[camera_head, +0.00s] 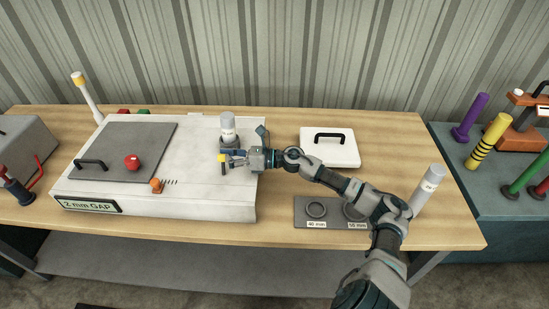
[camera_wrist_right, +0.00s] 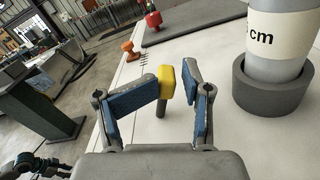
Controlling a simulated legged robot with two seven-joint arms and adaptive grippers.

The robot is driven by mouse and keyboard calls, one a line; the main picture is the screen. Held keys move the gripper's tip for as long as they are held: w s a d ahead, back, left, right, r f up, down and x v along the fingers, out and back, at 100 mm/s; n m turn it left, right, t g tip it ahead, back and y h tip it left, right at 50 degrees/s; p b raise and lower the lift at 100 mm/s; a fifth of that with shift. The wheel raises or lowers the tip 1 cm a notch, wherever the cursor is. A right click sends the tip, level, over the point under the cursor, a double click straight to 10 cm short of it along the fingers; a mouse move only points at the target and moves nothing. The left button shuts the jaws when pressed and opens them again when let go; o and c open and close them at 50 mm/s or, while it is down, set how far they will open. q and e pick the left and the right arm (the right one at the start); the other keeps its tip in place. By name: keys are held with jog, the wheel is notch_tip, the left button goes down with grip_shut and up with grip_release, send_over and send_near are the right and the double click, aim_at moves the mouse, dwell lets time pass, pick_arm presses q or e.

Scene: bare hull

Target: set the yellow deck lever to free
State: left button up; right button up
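The yellow deck lever has a yellow knob on a dark post and stands on the right part of the white deck. It shows in the head view (camera_head: 222,158) and the wrist view (camera_wrist_right: 166,82). My right gripper (camera_head: 229,158) reaches it from the right. In the wrist view its blue-padded fingers (camera_wrist_right: 176,86) are apart, with the knob between their tips. The left finger is at or very near the knob; a gap shows on the right finger's side. No lever marking is readable. A dark, teal-marked part at the wrist view's lower left looks like my left arm; its fingers are unclear.
A grey-white cylinder (camera_head: 228,127) in a dark collar (camera_wrist_right: 270,92) stands close beside the lever. The white deck (camera_head: 190,200) also carries a dark hatch (camera_head: 125,145), a red knob (camera_head: 132,162) and an orange knob (camera_head: 156,185). A white lidded plate (camera_head: 330,155) lies to the right.

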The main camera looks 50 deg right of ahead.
pick_arm(q)
jog(key=shift+r+b, duration=0.7)
jog(key=shift+r, duration=1.3)
pick_arm(e)
jog(key=shift+v, duration=2.4)
jog(key=shift+s+d, duration=0.1)
jog(key=shift+s, duration=0.05)
jog(key=shift+s+d+p, duration=0.35)
jog(key=shift+p, duration=0.35)
jog(key=shift+p+v, duration=0.7)
jog(key=shift+v, duration=0.2)
jog(key=shift+s+d+r+p, duration=0.1)
jog(key=shift+s+d+p, duration=0.4)
jog(key=shift+p, duration=0.1)
pick_arm(q)
jog(key=s+f+p, duration=0.2)
jog(key=s+f, duration=0.3)
jog(key=f, duration=0.4)
jog(key=s+a+f+p, duration=0.1)
jog(key=s+f+p, duration=0.2)
jog(key=f, duration=0.7)
jog(key=shift+s+a+f+g, duration=0.3)
jog(key=shift+s+g, duration=0.1)
jog(key=shift+s, duration=0.65)
pick_arm(e)
jog(key=v, duration=1)
